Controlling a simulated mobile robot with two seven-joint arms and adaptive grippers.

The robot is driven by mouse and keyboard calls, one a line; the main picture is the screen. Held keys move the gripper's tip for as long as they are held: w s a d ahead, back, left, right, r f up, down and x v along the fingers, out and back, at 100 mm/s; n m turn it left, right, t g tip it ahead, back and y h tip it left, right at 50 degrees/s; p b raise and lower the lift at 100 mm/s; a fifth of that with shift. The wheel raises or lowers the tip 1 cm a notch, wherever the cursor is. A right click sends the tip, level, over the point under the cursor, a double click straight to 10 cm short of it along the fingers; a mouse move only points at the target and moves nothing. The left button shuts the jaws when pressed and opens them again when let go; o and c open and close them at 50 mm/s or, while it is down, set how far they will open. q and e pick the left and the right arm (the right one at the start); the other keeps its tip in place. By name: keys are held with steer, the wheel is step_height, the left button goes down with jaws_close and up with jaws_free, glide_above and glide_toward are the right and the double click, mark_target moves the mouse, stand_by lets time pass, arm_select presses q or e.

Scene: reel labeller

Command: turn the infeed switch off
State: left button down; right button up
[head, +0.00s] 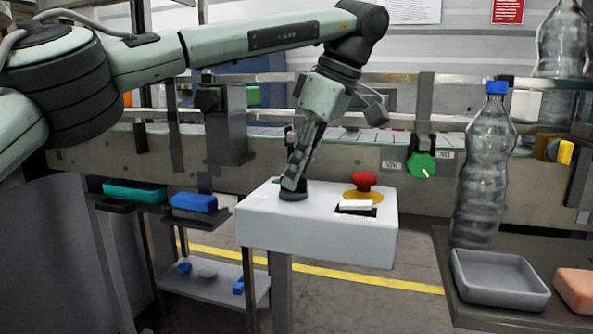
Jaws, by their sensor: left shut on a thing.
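A pale control box (318,228) stands on a post in the middle of the head view. A dark round switch knob (293,195) sits on its top at the left. My left gripper (292,184) reaches down from above and is shut on this knob, with its fingers hiding most of it. I cannot read a label or tell which way the knob is turned. My right gripper is not in view.
A red mushroom button (363,181) on a yellow base stands right of the gripper. Behind runs the conveyor, with a green knob (422,166) on its side. A clear bottle (484,175) and grey tray (499,279) stand at right. Blue (194,202) and teal (135,191) pieces lie at left.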

arm_select(q)
steer(key=shift+n+g, duration=0.3)
steer(key=shift+n, duration=0.3)
steer(key=shift+w, duration=0.1)
steer(key=c, duration=1.6)
jaws_free()
steer(key=shift+r, duration=0.1)
steer(key=v, duration=0.7)
steer(key=shift+d+r, duration=0.1)
steer(key=shift+r, duration=0.05)
